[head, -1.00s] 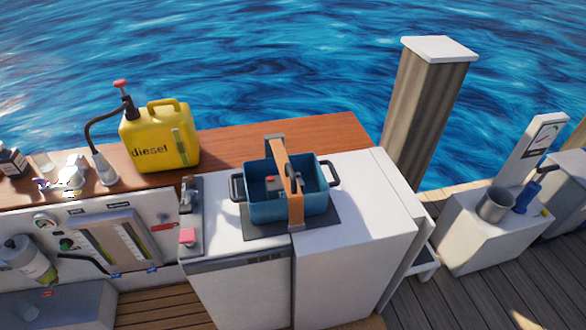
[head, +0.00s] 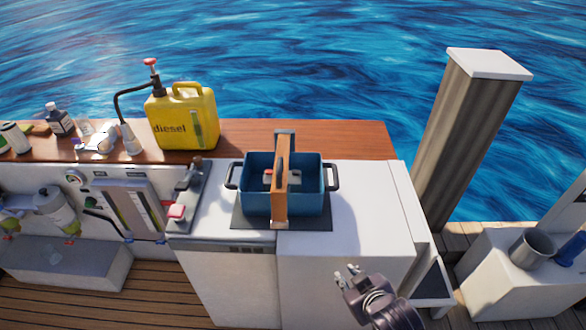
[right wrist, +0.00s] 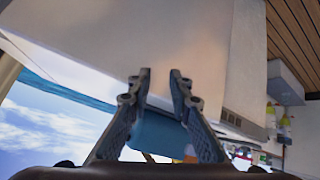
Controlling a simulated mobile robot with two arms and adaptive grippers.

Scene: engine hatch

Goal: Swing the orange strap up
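The orange strap (head: 280,190) runs from back to front across the top of an open blue box (head: 308,198). Its far end meets a grey bracket (head: 285,137) at the back, and its near end hangs over the front wall. My right gripper (head: 347,272) is in front of and to the right of the box, apart from the strap. In the right wrist view its fingers (right wrist: 160,74) are spread with nothing between the tips. The blue box (right wrist: 155,137) shows partly behind the fingers there, with a small orange patch (right wrist: 190,151). My left gripper is not in view.
The box stands on a dark mat (head: 318,224) on the white cabinet (head: 370,230). A lever panel (head: 185,200) is to its left. A yellow diesel can (head: 185,120) stands on the wooden counter (head: 330,138). A post (head: 465,140) rises at right.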

